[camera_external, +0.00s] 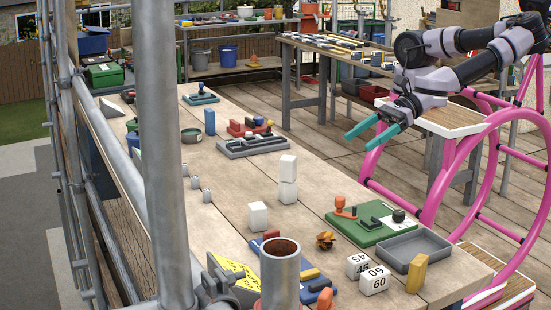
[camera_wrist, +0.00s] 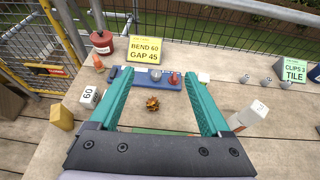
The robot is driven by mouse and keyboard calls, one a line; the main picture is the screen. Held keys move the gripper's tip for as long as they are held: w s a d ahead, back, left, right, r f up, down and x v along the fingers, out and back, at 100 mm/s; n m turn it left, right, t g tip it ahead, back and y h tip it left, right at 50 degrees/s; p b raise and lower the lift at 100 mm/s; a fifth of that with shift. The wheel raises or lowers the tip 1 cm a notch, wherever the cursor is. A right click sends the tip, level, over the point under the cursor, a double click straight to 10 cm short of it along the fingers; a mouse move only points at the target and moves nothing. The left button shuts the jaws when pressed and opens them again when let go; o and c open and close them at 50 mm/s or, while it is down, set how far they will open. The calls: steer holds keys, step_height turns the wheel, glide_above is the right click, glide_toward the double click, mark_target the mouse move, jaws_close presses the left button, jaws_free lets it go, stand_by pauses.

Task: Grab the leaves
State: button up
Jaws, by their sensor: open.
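The leaves (camera_external: 325,239) are a small brown-orange clump on the wooden table. They lie left of the green board, near the front of the table. In the wrist view the leaves (camera_wrist: 153,104) lie on the planks between my two teal fingers, farther off than the wrist plate. My gripper (camera_external: 377,130) is open and empty, raised above the table's right side in the external view. Its spread fingers (camera_wrist: 160,100) also show in the wrist view. Nothing hides the leaves in either view.
A green board (camera_external: 372,224) with small tools, a grey tray (camera_external: 414,247), numbered white blocks (camera_external: 374,280) and a yellow block (camera_external: 416,273) surround the leaves. White blocks (camera_external: 288,180) stand farther back. A blue tool tray (camera_wrist: 150,78) lies beyond the leaves. A scaffold pole (camera_external: 165,130) runs along the left.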

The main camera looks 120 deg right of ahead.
glide_toward(327, 237)
steer(key=w+d+f, duration=0.2)
steer(key=shift+w+f, duration=0.1)
steer(key=shift+w, duration=0.2)
steer(key=shift+a+x, duration=0.15)
steer(key=shift+x, duration=1.45)
steer(key=shift+a+x, duration=0.15)
steer(key=shift+x, duration=1.4)
steer(key=shift+s+f, duration=0.1)
steer(key=shift+f, duration=0.1)
jaws_close()
